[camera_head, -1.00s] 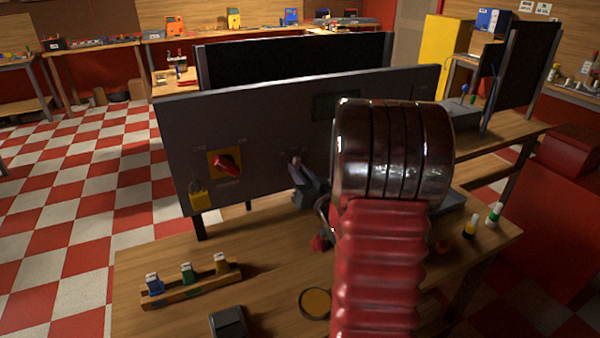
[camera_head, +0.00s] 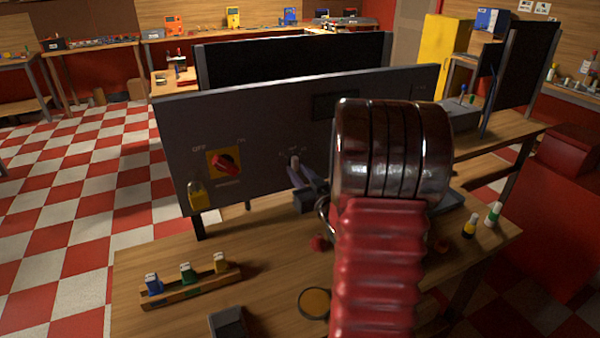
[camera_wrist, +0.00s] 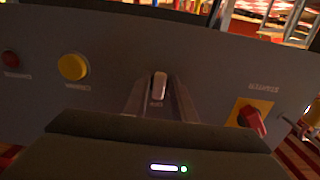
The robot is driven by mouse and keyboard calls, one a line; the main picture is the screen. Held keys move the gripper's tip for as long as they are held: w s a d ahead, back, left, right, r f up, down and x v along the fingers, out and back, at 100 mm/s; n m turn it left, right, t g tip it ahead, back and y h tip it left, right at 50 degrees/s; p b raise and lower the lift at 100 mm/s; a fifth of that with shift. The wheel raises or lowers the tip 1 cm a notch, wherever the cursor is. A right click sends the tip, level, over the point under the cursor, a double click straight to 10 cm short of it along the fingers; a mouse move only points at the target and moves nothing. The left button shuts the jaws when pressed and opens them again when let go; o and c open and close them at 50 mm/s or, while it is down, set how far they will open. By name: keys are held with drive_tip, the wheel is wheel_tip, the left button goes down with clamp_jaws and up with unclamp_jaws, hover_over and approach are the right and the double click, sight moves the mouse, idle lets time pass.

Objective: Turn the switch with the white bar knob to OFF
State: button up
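The switch with the white bar knob (camera_head: 294,162) is on the grey upright panel (camera_head: 270,120); in the wrist view its knob (camera_wrist: 158,86) stands close to vertical. Small marks around it are too blurred to read. My gripper (camera_head: 304,178) is just in front of and below the knob in the head view. In the wrist view my gripper (camera_wrist: 160,92) has its two fingers apart, one on each side of the knob, with a gap showing. I cannot tell whether either finger touches it.
A red knob on a yellow plate (camera_head: 224,163) and a yellow padlock (camera_head: 198,195) are on the panel's left. The wrist view shows a yellow button (camera_wrist: 73,67) and a red button (camera_wrist: 10,58). A wooden rack (camera_head: 190,285) stands on the bench below.

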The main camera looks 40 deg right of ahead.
drive_tip(key=shift+o, duration=1.2)
drive_tip(key=shift+r, duration=0.1)
drive_tip(key=v, duration=0.7)
drive_tip(key=shift+s, duration=0.2)
drive_tip(key=shift+a, duration=0.15)
drive_tip(key=a+r+g, duration=0.4)
drive_tip(key=a+g, duration=0.2)
drive_tip(key=a, duration=0.7)
drive_tip(key=s+a+n+g+y, duration=0.3)
drive_tip(key=s+a+g+y, duration=0.2)
drive_tip(key=s+a, duration=1.2)
drive_tip(key=a, duration=0.4)
drive_tip(key=shift+a+f+g, duration=0.2)
drive_tip(key=shift+g, duration=0.2)
